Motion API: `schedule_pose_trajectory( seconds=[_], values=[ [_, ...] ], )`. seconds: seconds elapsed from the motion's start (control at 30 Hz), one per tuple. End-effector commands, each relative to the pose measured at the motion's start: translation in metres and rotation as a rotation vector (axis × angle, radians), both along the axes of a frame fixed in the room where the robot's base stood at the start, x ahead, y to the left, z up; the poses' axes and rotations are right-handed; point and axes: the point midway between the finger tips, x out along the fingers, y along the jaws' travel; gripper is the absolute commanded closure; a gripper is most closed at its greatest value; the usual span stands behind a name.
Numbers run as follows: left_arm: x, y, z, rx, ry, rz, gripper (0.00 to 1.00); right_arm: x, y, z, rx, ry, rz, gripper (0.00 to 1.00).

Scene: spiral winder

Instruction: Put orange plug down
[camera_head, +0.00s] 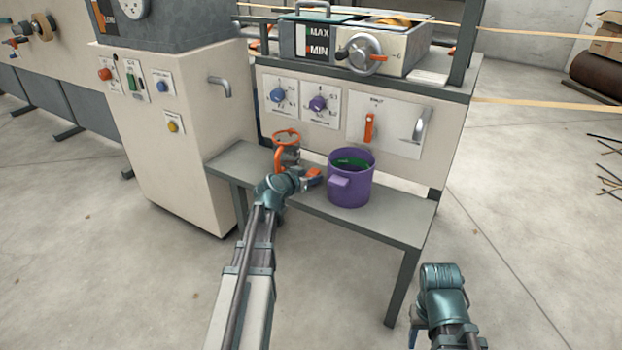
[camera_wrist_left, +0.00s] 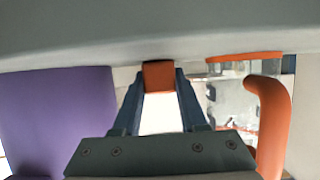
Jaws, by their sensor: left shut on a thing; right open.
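My left gripper (camera_head: 304,179) reaches over the bench, between the jug and the purple bucket. It is shut on the small orange plug (camera_wrist_left: 158,76), held between the fingertips. The plug also shows as an orange patch in the head view (camera_head: 313,173). In the wrist view the plug's end meets the edge of a grey surface; I cannot tell whether it touches. My right gripper (camera_head: 415,328) is low at the bottom right, open, mostly hidden by its own wrist and away from the bench.
The purple bucket (camera_head: 351,190) with green contents stands close right of my left gripper. A clear jug (camera_head: 290,155) with orange rim and handle stands close on its left. The bench (camera_head: 398,222) is free right of the bucket. A machine panel (camera_head: 384,124) rises behind.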

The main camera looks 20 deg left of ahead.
Motion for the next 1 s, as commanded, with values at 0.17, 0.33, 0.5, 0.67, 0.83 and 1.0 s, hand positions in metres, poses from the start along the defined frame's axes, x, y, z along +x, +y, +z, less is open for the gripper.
schedule_pose_trajectory(
  seconds=[0.17,0.33,0.5,0.67,0.83,1.0],
  values=[
    [0.0,0.0,-0.001,0.0,0.0,0.0,0.39,0.0,0.0,-0.001,0.0,0.0,0.0,0.5],
    [0.0,0.0,-0.001,0.0,0.0,0.0,0.28,0.0,0.0,-0.001,0.0,0.0,0.0,0.5],
    [0.0,0.0,-0.001,0.0,0.0,0.0,0.28,0.0,0.0,-0.001,0.0,0.0,0.0,0.5],
    [-0.012,0.0,0.007,-0.001,0.0,0.001,0.28,0.0,0.0,0.007,0.0,0.0,0.0,0.5],
    [-0.045,0.002,0.022,-0.001,0.0,0.003,0.28,0.0,0.0,0.022,0.0,0.0,0.0,0.5],
    [-0.076,0.005,0.035,-0.001,0.0,0.003,0.28,0.0,0.0,0.035,0.0,0.001,0.0,0.5]
  ],
)
